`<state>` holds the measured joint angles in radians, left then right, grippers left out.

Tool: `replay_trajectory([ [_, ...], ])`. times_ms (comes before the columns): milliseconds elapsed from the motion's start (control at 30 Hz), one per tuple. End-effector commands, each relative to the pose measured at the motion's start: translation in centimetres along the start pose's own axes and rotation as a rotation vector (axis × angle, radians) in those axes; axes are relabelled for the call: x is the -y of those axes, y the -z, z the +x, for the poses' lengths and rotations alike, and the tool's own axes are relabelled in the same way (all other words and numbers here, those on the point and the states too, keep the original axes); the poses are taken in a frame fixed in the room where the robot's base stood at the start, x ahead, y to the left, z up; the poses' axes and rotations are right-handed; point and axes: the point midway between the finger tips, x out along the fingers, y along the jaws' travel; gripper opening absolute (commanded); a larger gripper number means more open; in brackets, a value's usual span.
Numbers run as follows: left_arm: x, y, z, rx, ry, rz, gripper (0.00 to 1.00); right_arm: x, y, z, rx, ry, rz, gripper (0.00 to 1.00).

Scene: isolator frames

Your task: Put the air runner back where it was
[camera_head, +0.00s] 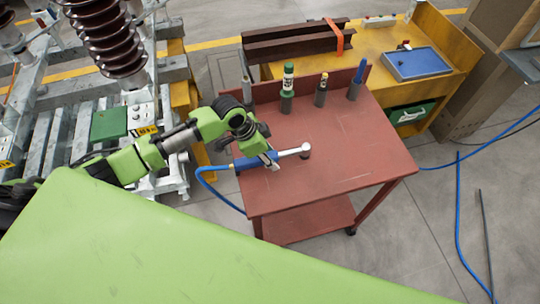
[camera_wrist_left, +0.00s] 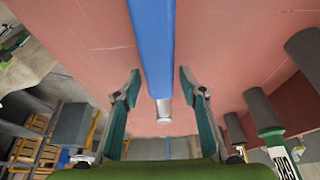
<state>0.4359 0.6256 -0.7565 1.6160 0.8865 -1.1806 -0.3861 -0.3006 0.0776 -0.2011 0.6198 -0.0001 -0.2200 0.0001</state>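The air runner (camera_head: 290,153) lies on the red cart top (camera_head: 335,170), near its left side. It has a blue body, a silver neck and a round head pointing right; a blue hose (camera_head: 205,185) runs from its left end. My left gripper (camera_head: 270,160) is above the blue body. In the left wrist view, the blue body (camera_wrist_left: 152,40) runs between the two open fingers (camera_wrist_left: 159,78), with a gap on both sides. Part of the body is hidden by the gripper in the head view. My right gripper is not in view.
A yellow bench with a blue tray (camera_head: 417,63) stands behind. The cart's right half is clear.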

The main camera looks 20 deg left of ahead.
Motion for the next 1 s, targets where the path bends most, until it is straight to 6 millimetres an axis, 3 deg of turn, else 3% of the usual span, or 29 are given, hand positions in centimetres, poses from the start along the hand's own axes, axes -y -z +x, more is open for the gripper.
replay_trajectory([
  [533, 0.1, 0.0, -10.1, -0.001, 0.002, 0.001, 0.38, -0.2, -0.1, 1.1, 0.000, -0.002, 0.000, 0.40],
  [700, 0.0, 0.0, -11.5, 0.000, 0.000, 0.000, 0.38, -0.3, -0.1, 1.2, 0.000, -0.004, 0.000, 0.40],
  [1000, 0.0, 0.1, -11.7, -0.001, 0.000, 0.000, 0.38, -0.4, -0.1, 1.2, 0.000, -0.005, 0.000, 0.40],
])
